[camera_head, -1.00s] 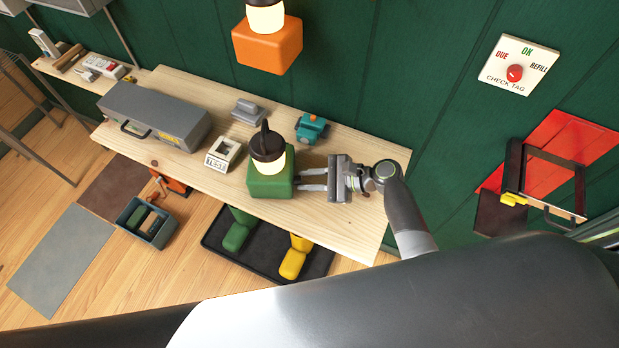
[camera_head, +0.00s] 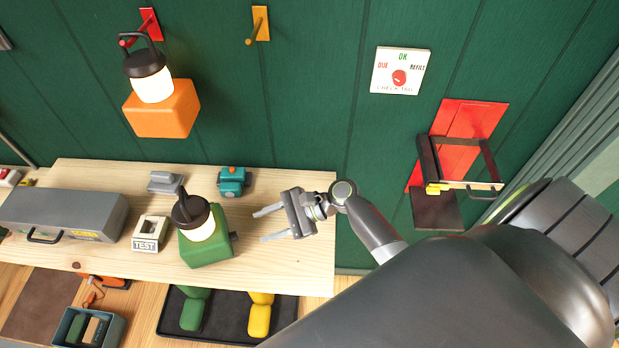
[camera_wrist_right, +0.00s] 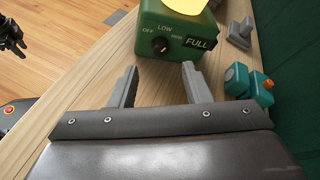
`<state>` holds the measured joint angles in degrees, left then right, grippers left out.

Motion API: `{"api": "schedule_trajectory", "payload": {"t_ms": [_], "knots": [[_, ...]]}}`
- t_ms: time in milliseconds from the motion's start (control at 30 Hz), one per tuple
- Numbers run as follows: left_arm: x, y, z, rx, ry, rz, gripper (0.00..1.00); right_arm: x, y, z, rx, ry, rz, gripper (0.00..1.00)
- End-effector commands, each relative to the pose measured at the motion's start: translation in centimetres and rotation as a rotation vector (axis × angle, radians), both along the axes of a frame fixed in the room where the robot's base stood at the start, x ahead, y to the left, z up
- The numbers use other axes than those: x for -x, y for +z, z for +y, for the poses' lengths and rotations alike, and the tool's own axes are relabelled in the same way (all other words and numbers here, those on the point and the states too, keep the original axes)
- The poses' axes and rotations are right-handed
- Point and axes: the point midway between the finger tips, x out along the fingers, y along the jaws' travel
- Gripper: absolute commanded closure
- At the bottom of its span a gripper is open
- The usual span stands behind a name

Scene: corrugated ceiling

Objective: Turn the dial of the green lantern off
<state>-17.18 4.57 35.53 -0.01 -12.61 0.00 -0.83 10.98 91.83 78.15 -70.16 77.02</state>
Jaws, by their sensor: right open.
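The green lantern (camera_head: 206,250) stands upright on the wooden bench, with a dark cap and handle and a glowing lamp. Its dark dial (camera_head: 233,237) sticks out on the side facing my right gripper. In the right wrist view the dial (camera_wrist_right: 160,46) is a black knob on the green base (camera_wrist_right: 185,22), among OFF, LOW and a third mark, beside a FULL label. My right gripper (camera_head: 260,226) is open and empty, its fingers pointing at the dial from the right, apart from it. A dark gripper-like part, likely my left gripper (camera_wrist_right: 12,36), shows at the wrist view's left edge; its jaws are unclear.
On the bench (camera_head: 300,265) are a TEST block (camera_head: 146,233), a grey toolbox (camera_head: 62,214), a grey block (camera_head: 165,182) and a teal object (camera_head: 232,181). An orange lantern (camera_head: 162,108) hangs on the wall. The bench right of the green lantern is clear.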

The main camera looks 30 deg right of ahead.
Motion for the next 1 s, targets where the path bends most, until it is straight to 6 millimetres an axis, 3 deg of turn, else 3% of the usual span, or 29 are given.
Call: {"api": "schedule_trajectory", "payload": {"t_ms": [200,500,700,1000], "knots": [[0.0,-1.3,0.0,0.0,0.0,0.0,0.64,1.6,1.3,-4.2,0.006,0.0,-0.001,0.56],[0.0,-2.3,0.0,0.0,0.0,0.0,0.64,3.3,3.1,-8.3,0.004,-0.001,0.001,0.56],[0.0,-2.5,0.0,0.0,0.0,0.0,0.64,3.7,3.8,-9.5,0.001,-0.001,0.001,0.56],[0.0,-2.5,0.0,0.0,0.0,0.0,0.64,3.8,4.0,-9.7,-0.002,0.0,0.002,0.56]]}}
